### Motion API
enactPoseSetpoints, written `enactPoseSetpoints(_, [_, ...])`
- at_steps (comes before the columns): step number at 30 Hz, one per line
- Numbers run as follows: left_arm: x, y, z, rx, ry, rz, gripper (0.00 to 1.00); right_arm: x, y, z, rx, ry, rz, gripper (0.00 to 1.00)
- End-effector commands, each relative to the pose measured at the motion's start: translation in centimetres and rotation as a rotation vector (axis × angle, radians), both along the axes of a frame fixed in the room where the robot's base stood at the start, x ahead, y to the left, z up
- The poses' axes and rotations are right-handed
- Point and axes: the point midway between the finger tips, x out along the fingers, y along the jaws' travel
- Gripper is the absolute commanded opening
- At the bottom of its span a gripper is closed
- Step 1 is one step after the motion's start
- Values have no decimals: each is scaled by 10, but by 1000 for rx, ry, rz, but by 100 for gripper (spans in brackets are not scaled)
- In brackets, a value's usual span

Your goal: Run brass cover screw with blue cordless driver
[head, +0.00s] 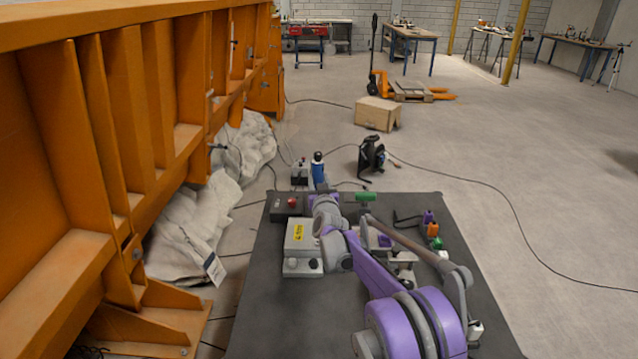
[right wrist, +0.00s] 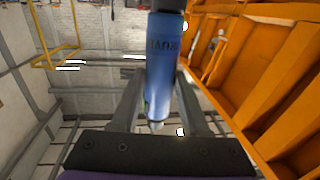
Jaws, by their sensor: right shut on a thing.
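The blue cordless driver (head: 318,171) stands roughly upright at the far edge of the dark mat in the head view. My right gripper (head: 323,190) is at its lower part, mostly hidden behind my own wrist. In the right wrist view the driver's blue body (right wrist: 160,65) with dark lettering lies between the fingers of my right gripper (right wrist: 158,102), which is shut on it. A grey box with a yellow label (head: 299,236) sits on the mat, left of my right arm. I cannot make out a brass screw. My left gripper is not in view.
An orange ribbed steel frame (head: 120,130) fills the left side, with pale sacks (head: 195,225) at its foot. The dark mat (head: 275,320) carries a green item (head: 365,197) and small coloured parts. A cable (head: 510,215) crosses the open floor at right.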

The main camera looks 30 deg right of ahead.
Motion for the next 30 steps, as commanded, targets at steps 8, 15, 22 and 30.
enactPoseSetpoints(8, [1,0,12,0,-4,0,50,-1,-1,25,-2,-4,-3,0])
enactPoseSetpoints(15, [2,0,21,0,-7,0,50,-1,-1,43,-3,-4,-3,0])
enactPoseSetpoints(22, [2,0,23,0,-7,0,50,-1,-1,47,-3,-3,-3,0])
enactPoseSetpoints(30, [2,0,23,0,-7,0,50,-1,-1,47,-3,-4,-3,0])
